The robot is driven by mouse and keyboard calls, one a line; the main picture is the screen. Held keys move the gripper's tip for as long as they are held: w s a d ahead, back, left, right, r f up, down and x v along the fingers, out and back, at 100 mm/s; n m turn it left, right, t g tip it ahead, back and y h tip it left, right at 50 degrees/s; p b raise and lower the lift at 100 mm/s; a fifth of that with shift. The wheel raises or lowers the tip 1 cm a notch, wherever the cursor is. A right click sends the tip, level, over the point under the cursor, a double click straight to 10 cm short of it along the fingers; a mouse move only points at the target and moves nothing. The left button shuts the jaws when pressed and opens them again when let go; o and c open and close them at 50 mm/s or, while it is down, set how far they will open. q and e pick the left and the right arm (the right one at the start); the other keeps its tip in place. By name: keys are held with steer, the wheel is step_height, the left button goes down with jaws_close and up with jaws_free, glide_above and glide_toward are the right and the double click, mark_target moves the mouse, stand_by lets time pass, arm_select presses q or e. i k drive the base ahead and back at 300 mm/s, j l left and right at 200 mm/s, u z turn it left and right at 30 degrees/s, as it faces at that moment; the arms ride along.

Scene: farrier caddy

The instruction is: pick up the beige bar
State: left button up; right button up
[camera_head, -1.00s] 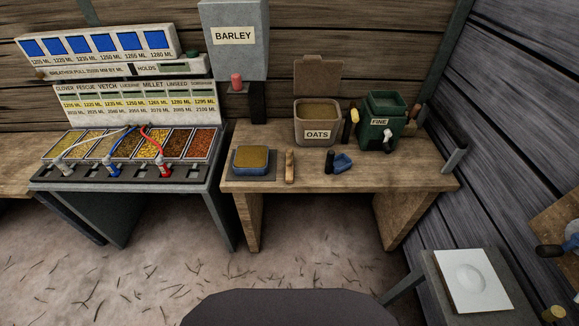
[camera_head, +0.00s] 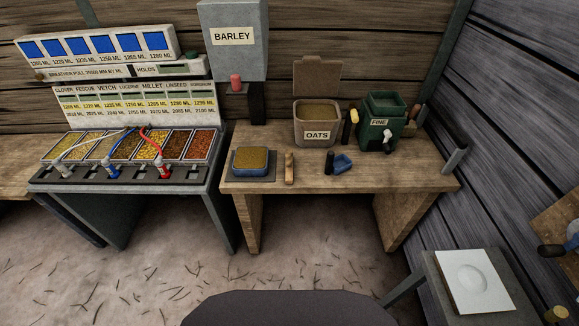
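A narrow beige-brown bar (camera_head: 289,168) lies on the wooden table (camera_head: 400,178), its long side pointing toward the table's front edge. It is the thing that best fits the beige bar. It sits just right of a blue tray with a yellowish-brown top (camera_head: 251,161), with a small gap between them. Nothing covers it. Neither of my grippers shows in the head view.
A blue scoop (camera_head: 342,163) and a dark cylinder lie right of the bar. Behind stand the oats bin (camera_head: 317,122) and a green box marked FINE (camera_head: 381,121). The barley dispenser (camera_head: 233,55) hangs above. The seed station (camera_head: 130,150) is left.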

mark_target(288, 152)
steer(key=i+j+z, duration=0.25)
steer(key=j+z, duration=0.15)
steer(key=j, duration=0.7)
steer(key=i+j+z, duration=0.1)
steer(key=j+z, duration=0.35)
steer(key=j, duration=0.7)
steer(key=k+j+z, duration=0.1)
steer(key=j+z, duration=0.3)
steer(key=j, duration=0.75)
